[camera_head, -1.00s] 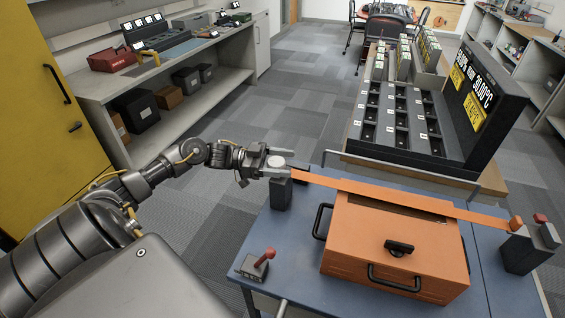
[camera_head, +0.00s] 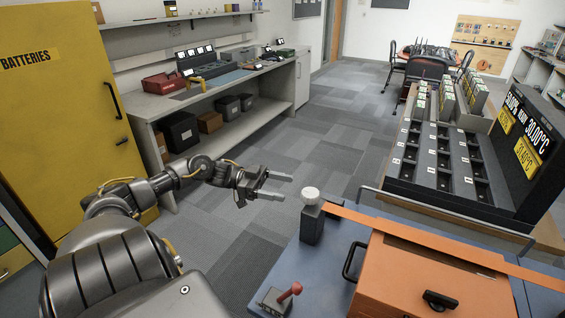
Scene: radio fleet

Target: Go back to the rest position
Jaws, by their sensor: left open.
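My left gripper (camera_head: 279,186) is open and empty. It hangs over the floor, left of the blue bench and apart from the white knob (camera_head: 311,195) on its dark post. My left arm comes in from the lower left. An orange strap (camera_head: 400,233) runs from the post across the top of the orange case (camera_head: 410,275). My right gripper is not in view.
The blue bench (camera_head: 337,245) carries a red-handled lever (camera_head: 285,295) at its front left. A slotted charging rack (camera_head: 440,165) with a display stands behind. A yellow battery cabinet (camera_head: 60,120) is at left. Grey carpet (camera_head: 320,140) lies clear between bench and shelves.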

